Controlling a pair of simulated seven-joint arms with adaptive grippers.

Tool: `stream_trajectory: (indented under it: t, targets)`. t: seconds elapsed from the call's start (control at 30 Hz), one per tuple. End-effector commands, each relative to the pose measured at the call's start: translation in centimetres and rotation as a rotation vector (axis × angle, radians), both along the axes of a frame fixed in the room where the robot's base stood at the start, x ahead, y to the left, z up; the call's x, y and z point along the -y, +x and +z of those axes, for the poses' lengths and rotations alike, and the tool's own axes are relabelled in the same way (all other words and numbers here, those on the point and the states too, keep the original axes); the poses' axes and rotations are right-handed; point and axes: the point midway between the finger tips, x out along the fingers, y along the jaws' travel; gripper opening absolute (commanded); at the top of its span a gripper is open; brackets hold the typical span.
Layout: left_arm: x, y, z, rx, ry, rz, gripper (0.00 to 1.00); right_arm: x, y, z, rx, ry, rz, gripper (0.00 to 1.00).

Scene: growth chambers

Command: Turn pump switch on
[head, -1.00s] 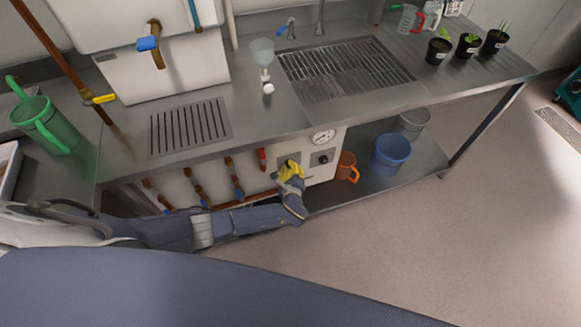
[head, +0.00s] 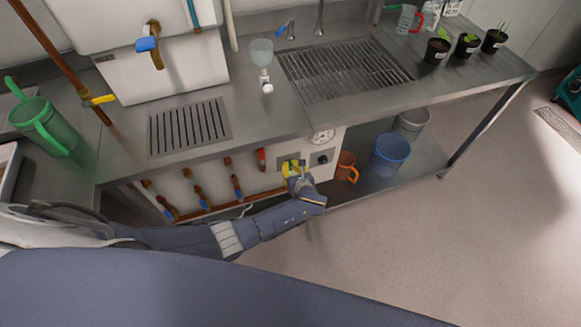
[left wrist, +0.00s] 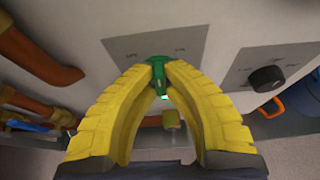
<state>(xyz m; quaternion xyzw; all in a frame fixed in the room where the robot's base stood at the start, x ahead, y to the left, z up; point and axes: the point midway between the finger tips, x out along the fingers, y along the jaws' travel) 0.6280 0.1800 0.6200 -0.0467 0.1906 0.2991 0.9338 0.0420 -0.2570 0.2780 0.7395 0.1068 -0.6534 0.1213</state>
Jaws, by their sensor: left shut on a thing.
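My left gripper (head: 292,169) is at the white panel under the bench, its yellow fingers reaching the panel's left plate. In the left wrist view my left gripper (left wrist: 158,65) has its fingertips closed around a green switch (left wrist: 165,78). The green switch sits on a grey plate (left wrist: 195,38) with small lettering that I cannot read. The switch is partly hidden between the fingertips. In the head view the gripper covers most of it. My right gripper is not in view.
A black knob (left wrist: 267,78) on its own plate is just right of the switch. A gauge (head: 321,137) is above. Copper pipes with valves (head: 195,190) run to the left. An orange jug (head: 346,165) and blue bucket (head: 389,153) stand on the shelf to the right.

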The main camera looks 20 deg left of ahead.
Motion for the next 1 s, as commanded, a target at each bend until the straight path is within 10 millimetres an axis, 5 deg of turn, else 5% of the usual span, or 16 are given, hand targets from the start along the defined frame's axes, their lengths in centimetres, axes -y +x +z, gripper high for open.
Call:
stream_trajectory:
  t: [0.5,1.0]
  targets:
    - [0.19,0.23,0.00,-0.282,0.400,0.001,0.00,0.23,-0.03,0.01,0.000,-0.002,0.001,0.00]
    - [0.20,0.35,0.04,-0.413,0.593,0.000,0.00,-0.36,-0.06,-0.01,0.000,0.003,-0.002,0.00]
